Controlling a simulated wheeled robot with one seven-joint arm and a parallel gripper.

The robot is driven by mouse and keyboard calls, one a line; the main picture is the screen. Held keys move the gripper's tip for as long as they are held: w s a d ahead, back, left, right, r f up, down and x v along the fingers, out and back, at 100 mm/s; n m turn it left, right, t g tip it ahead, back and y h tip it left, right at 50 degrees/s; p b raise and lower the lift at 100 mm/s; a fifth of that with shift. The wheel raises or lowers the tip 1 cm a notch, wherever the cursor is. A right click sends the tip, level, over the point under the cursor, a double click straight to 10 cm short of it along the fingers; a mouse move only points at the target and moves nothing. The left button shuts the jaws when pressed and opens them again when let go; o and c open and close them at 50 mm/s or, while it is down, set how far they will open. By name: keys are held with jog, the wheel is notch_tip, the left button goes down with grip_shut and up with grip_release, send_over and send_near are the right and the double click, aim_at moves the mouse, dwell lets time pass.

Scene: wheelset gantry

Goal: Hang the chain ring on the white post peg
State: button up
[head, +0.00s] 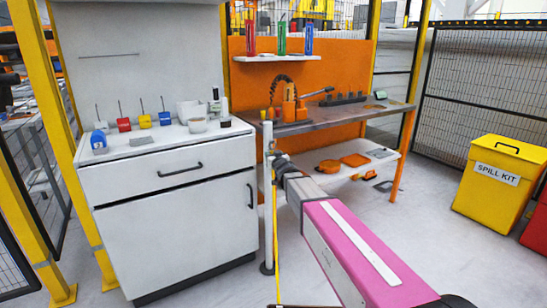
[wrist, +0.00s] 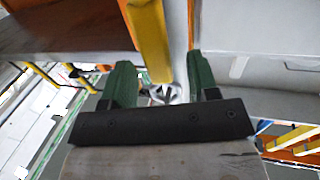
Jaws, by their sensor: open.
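The white post (head: 268,215) stands on a round base in front of the workbench, beside the cabinet. A yellow strap-like length (head: 277,240) hangs beside it; it also shows in the wrist view (wrist: 149,40), beside a pale upright that looks like the post (wrist: 178,35). My gripper (head: 273,157) is at the post's upper part. In the wrist view my gripper (wrist: 160,75) has its two green fingers apart. A small grey metallic piece, perhaps the chain ring (wrist: 165,94), shows between them. I cannot tell whether it is on the peg, which I cannot make out.
A white cabinet (head: 175,215) with a drawer stands left of the post. The workbench (head: 350,112) with an orange tool and a lower shelf (head: 335,175) is behind. A yellow spill kit bin (head: 490,185) stands at right. The floor between is clear.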

jog(key=v, duration=1.1)
jog(key=s+d+f+m+g+h, duration=0.2)
jog(key=s+d+f+g+h, duration=0.1)
jog(key=d+f, duration=0.4)
jog(key=s+d+f+m+g+h, duration=0.1)
jog(key=s+d+f+g+h, duration=0.25)
jog(key=d+f, duration=0.35)
jog(key=s+d+f+g, duration=0.3)
jog(key=s+f+g, duration=0.1)
jog(key=s, duration=0.5)
jog(key=s+d+f+g, duration=0.4)
jog(key=s+f+g, duration=0.1)
jog(key=s, duration=0.4)
jog(key=shift+s+d+m+g+y, duration=0.25)
jog(key=shift+s+m+g+y, duration=0.15)
jog(key=shift+g, duration=0.35)
jog(key=shift+f, duration=0.1)
jog(key=shift+c, duration=1.2)
jog(key=shift+d, duration=0.15)
